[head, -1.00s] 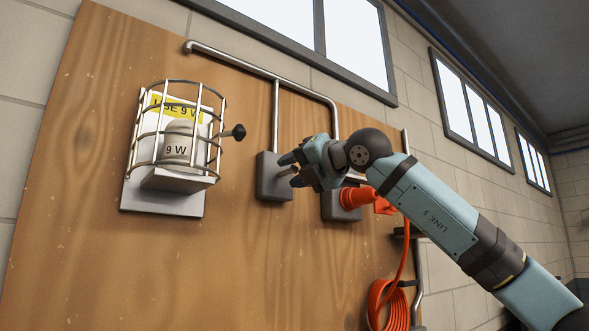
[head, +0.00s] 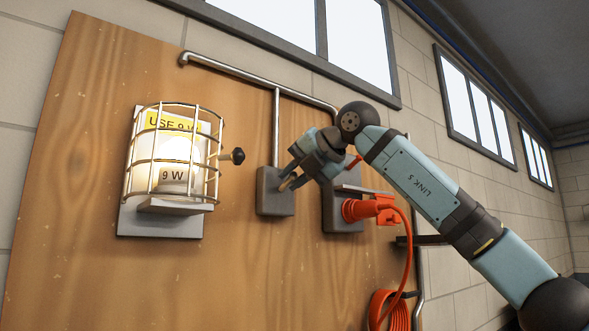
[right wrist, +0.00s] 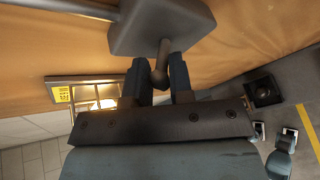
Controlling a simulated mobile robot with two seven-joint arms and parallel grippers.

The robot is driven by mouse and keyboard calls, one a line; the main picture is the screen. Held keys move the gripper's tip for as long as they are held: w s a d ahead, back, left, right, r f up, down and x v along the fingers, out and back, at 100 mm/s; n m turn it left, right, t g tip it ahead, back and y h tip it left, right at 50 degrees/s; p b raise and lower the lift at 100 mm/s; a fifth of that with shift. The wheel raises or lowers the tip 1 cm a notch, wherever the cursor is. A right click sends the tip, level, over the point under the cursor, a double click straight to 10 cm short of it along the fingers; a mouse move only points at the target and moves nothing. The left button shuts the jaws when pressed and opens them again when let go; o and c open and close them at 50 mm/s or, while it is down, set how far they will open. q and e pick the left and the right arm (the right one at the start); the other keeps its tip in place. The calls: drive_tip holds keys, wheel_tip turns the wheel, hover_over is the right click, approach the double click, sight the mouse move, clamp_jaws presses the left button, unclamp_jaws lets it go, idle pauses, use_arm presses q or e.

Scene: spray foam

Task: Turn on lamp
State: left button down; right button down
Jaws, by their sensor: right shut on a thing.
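The lamp (head: 175,165) is mounted on the wooden board inside a wire cage and glows brightly. Its bulb is marked 9 W, and a yellow label above it reads "USE 9 W". A grey switch box (head: 272,190) with a short lever sits to its right. My right gripper (head: 288,178) is at this box, shut on the lever. In the right wrist view the round-ended lever (right wrist: 159,76) sits between the two fingers (right wrist: 158,85), below the box (right wrist: 165,22). My left gripper is out of view.
A black knob (head: 238,156) sticks out from the cage's right side. An orange plug (head: 362,210) sits in the socket box (head: 337,190) right of the switch, its cable running down to a coil (head: 388,308). Metal conduit (head: 255,78) runs above. The board's lower middle is clear.

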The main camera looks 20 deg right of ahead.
drive_tip(key=c, duration=1)
unclamp_jaws()
drive_tip(key=shift+c, duration=0.2)
drive_tip(key=shift+s, duration=0.1)
drive_tip(key=b+v, duration=0.2)
drive_tip(key=v, duration=1.1)
drive_tip(key=shift+s+b, duration=0.3)
drive_tip(key=shift+b, duration=0.1)
drive_tip(key=shift+d+r, duration=0.1)
drive_tip(key=shift+d, duration=0.05)
